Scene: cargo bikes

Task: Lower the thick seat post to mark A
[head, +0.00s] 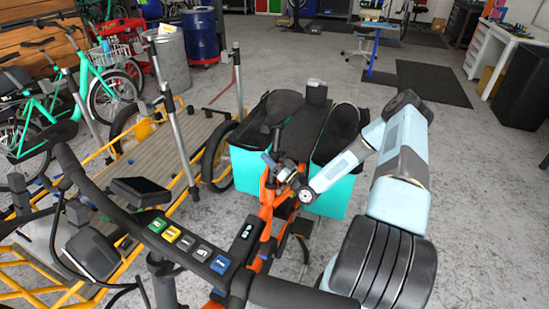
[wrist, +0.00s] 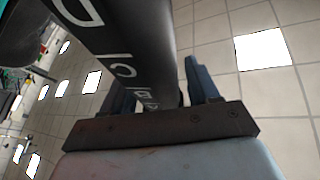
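The thick seat post (wrist: 128,55) is dark and runs diagonally through the wrist view, with white letters on it. D, C and what looks like B show; no A can be made out. A black saddle (head: 283,107) shows above the orange bike frame (head: 267,192) in the head view. My gripper (wrist: 160,85) has one finger on each side of the post, low in the wrist view. A narrow gap seems to show beside the right finger; contact on the left is hidden. In the head view my gripper (head: 283,172) is just below the saddle, its fingers small and unclear.
The handlebar (head: 150,238) with coloured buttons fills the near foreground. Teal-sided cargo boxes (head: 325,201) stand behind the frame. A yellow cargo bike with a wooden deck (head: 153,154) is at left. Grey floor (head: 480,200) is clear at right.

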